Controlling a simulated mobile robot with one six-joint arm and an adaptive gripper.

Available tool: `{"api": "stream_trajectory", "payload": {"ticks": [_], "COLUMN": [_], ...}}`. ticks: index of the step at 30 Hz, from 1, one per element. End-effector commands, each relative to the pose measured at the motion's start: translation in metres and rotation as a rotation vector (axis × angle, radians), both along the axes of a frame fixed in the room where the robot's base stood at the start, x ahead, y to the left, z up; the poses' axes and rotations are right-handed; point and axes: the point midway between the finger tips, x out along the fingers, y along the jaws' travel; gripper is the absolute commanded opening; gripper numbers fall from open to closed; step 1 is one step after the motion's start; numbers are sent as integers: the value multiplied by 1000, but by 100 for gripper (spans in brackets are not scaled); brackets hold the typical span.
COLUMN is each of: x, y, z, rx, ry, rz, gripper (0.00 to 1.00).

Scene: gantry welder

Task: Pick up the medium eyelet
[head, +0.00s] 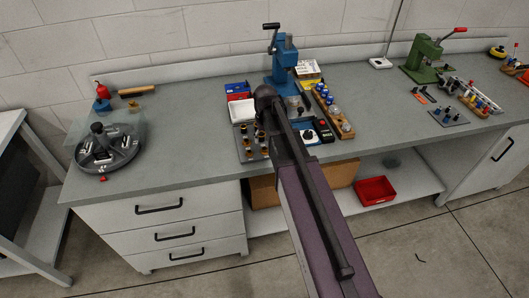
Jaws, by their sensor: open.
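I cannot make out the medium eyelet for certain. Several small brass-coloured and dark pieces (245,143) stand on a grey plate (243,157) near the front edge of the workbench, left of my arm. They are too small here to tell their kinds or sizes. My arm crosses the middle of the view from the lower right up to a dark joint over the bench. My gripper cannot be seen, and the arm hides part of the bench behind it.
A blue hand press (283,62) stands behind the arm. A wooden block with bottles (340,125), blue and red boxes (237,90) and a white tray (242,111) surround it. A round dark carousel (107,152) is at left, a green press (422,58) at right. The bench between carousel and plate is clear.

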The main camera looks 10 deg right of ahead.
Motion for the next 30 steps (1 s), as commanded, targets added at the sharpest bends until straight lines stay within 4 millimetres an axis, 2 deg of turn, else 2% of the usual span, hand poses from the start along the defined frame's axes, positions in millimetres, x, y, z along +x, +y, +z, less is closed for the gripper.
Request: {"api": "stream_trajectory", "payload": {"ticks": [3,15,30], "x": [0,0,0], "y": [1,1,1], "z": [-12,-40,-44], "rx": [0,0,0], "ry": [0,0,0], "rz": [0,-1,-2], "gripper": [71,71,71]}}
